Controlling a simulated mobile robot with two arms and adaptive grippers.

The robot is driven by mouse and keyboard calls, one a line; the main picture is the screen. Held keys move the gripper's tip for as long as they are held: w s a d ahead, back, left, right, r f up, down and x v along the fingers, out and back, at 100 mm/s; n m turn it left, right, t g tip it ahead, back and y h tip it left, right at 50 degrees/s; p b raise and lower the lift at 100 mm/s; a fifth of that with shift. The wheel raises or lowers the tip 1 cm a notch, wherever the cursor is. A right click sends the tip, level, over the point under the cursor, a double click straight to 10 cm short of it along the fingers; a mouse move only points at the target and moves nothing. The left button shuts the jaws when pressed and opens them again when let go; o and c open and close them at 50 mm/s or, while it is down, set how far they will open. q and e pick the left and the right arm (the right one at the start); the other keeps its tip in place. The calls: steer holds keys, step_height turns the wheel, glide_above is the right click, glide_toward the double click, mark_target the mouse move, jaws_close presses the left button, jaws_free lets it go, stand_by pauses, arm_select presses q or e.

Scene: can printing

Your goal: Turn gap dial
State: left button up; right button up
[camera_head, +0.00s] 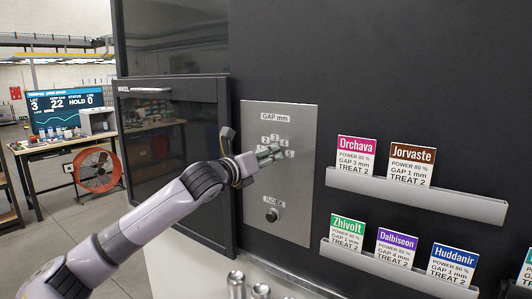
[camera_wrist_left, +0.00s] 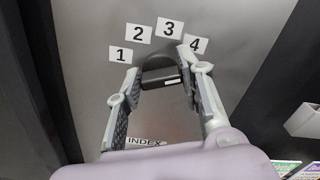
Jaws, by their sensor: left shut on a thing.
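The gap dial is a black knob (camera_wrist_left: 158,70) on a grey metal panel (camera_head: 257,122) labelled GAP mm. In the left wrist view the numbers 1, 2, 3 and 4 arc above it, and a small white mark shows on its near face, right of its middle. My left gripper (camera_head: 269,154) reaches the panel and hides the dial in the head view. In the left wrist view my left gripper (camera_wrist_left: 160,86) has one finger on each side of the knob and is shut on it. My right gripper is not in view.
A round black INDEX knob (camera_head: 272,215) sits lower on the panel. A dark glazed door (camera_head: 180,150) with a frame stands close left of my arm. Card racks (camera_head: 415,193) stick out on the right. Metal cans (camera_head: 236,284) stand below the panel.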

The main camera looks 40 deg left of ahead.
arm_select(q)
steer(key=n+p, duration=0.2)
steer(key=n, duration=0.7)
steer(key=shift+a+f, duration=0.1)
steer(key=shift+f, duration=0.05)
steer(key=n, duration=0.3)
steer(key=shift+f+n+p, duration=0.1)
steer(key=shift+n+p, duration=0.25)
steer(key=shift+n, duration=0.05)
steer(key=shift+d+f+n, duration=0.1)
steer(key=shift+f+n, duration=0.1)
steer(key=shift+n, duration=3.85)
steer(key=shift+d+f+n, duration=0.1)
steer(key=shift+f+n, duration=0.05)
steer(key=shift+n, duration=3.9)
